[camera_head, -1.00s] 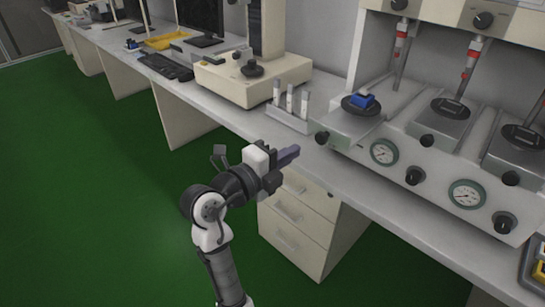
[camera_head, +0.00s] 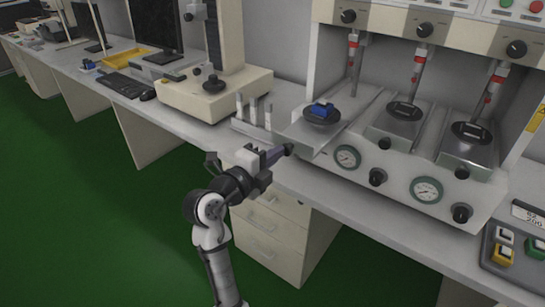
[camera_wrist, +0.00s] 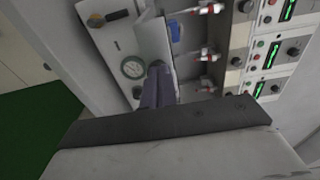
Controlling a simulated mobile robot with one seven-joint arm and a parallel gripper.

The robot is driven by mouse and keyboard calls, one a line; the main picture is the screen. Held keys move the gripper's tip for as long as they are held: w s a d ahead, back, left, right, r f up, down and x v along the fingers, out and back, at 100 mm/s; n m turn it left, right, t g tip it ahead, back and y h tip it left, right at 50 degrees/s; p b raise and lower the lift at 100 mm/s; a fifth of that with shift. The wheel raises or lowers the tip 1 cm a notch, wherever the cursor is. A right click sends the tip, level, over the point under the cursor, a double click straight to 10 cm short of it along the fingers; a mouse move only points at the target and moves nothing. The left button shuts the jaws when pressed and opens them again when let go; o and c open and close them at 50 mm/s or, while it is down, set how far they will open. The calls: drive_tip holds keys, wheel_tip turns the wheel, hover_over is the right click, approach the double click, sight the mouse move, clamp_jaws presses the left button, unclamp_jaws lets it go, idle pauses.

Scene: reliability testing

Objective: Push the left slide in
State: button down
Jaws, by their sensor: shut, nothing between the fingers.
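The left slide (camera_head: 303,136) is a grey plate sticking out from the left bay of the test machine. It carries a black disc (camera_head: 322,118) with a blue block (camera_head: 321,108) on it, and a black knob (camera_head: 289,148) is on its front end. My gripper (camera_head: 281,153) is shut and empty, with its purple-grey fingers pointing at this knob. The fingertips overlap the knob in the head view; I cannot tell whether they touch. In the wrist view the fingers (camera_wrist: 157,88) reach to the dark knob, and the blue block (camera_wrist: 175,31) shows beyond.
The middle slide (camera_head: 400,122) and right slide (camera_head: 468,143) sit further back in their bays. Gauges (camera_head: 347,157) and black knobs line the front panel. A rack with white tubes (camera_head: 254,110) stands close to the left of the left slide. Drawers (camera_head: 270,235) are under the bench.

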sight(312, 121)
drive_tip(key=b+x, duration=0.3)
drive_tip(key=x, duration=0.5)
drive_tip(key=b+x, duration=0.4)
drive_tip(key=x, duration=0.4)
drive_tip(key=shift+w+a, duration=0.2)
drive_tip(key=shift+a, duration=0.15)
drive_tip(key=shift+w+d+r+b, duration=0.1)
drive_tip(key=shift+w+d+b, duration=0.25)
drive_tip(key=shift+w, duration=0.1)
drive_tip(key=shift+r, duration=0.25)
drive_tip(key=shift+f, duration=0.1)
